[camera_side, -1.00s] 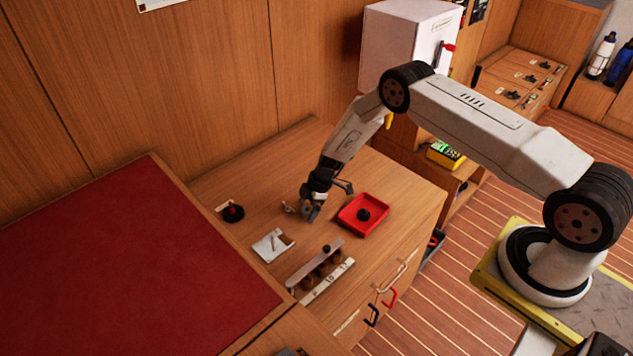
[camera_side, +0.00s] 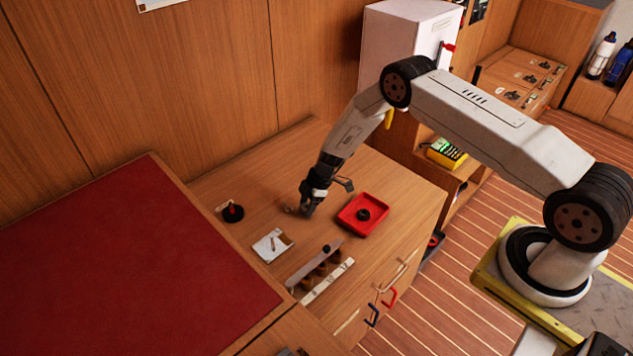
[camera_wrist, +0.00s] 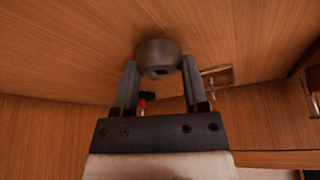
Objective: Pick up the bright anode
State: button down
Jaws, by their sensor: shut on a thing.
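The bright anode (camera_wrist: 158,57) is a short grey metal cylinder with a dark hole in its face, seen in the wrist view. My gripper (camera_wrist: 158,72) has a fingertip against each side of it and is shut on it. In the side view my gripper (camera_side: 306,211) points down at the wooden counter, left of the red tray. There the anode is mostly hidden by the fingers, and I cannot tell whether it touches the counter.
The red tray (camera_side: 343,222) holds a dark ring (camera_side: 363,215). A white plate (camera_side: 268,252) with a small item lies left-front. A long rack (camera_side: 328,281) with brown pieces stands in front. A black disc (camera_side: 233,213) with a red part lies at left. The counter behind is clear.

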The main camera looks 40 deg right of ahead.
jog(key=shift+r, duration=0.45)
jog(key=s+r, duration=1.1)
jog(key=s, duration=0.3)
jog(key=shift+a, duration=0.1)
dwell(0.4)
